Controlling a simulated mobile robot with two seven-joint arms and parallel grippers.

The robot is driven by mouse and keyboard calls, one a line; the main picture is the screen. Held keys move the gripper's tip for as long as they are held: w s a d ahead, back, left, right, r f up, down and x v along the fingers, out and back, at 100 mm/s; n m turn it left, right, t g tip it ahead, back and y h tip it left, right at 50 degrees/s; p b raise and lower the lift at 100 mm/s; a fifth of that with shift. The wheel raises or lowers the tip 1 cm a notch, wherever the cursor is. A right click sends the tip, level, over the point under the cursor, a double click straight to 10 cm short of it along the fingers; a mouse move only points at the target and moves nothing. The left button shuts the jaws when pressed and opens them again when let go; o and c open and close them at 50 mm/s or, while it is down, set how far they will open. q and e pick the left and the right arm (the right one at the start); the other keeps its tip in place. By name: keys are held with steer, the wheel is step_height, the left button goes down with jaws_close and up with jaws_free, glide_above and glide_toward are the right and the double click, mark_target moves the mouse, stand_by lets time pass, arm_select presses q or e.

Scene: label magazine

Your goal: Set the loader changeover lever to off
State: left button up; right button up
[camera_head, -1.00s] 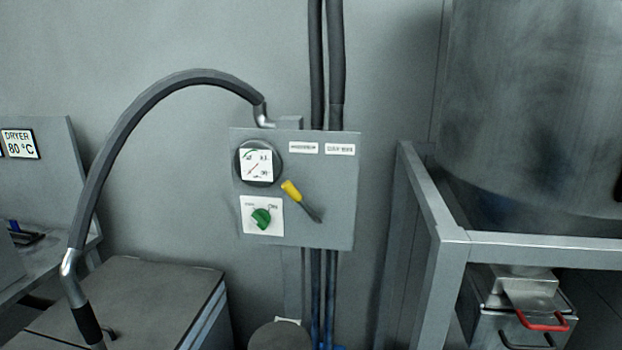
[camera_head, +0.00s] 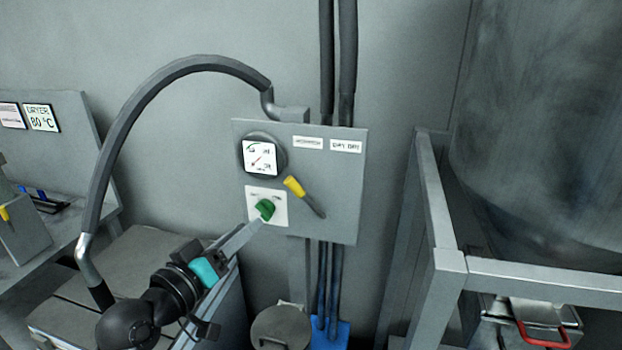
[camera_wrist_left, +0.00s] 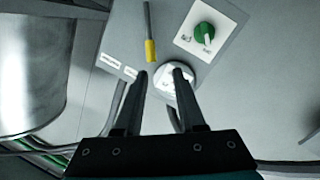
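A grey panel (camera_head: 345,190) on the wall carries a lever with a yellow grip (camera_head: 293,186) and a dark shaft, slanting from the grip down to the right. Below a round gauge (camera_head: 262,156) sits a green knob (camera_head: 264,208) on a white plate. My left gripper (camera_head: 257,226) reaches up from the lower left, its tips overlapping the lower edge of that plate. In the left wrist view the gripper (camera_wrist_left: 160,72) is open and empty, with the gauge behind its fingertips; the yellow grip (camera_wrist_left: 150,50) and green knob (camera_wrist_left: 203,32) are beyond them. My right gripper is out of view.
A thick grey hose (camera_head: 150,100) arches left of the panel. Dark pipes (camera_head: 338,70) run vertically behind it. A metal frame (camera_head: 437,210) holding a large drum stands at right. A round lidded container (camera_head: 280,328) stands below the panel.

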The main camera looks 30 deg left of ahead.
mark_target(288, 185)
arm_select(q)
steer(key=w, duration=0.5)
steer(key=w+r+p, duration=0.1)
steer(key=w, duration=0.4)
steer(key=w+r+p, duration=0.1)
steer(key=w, duration=0.4)
steer(key=shift+d, duration=0.3)
jaws_close()
stand_by(1.2)
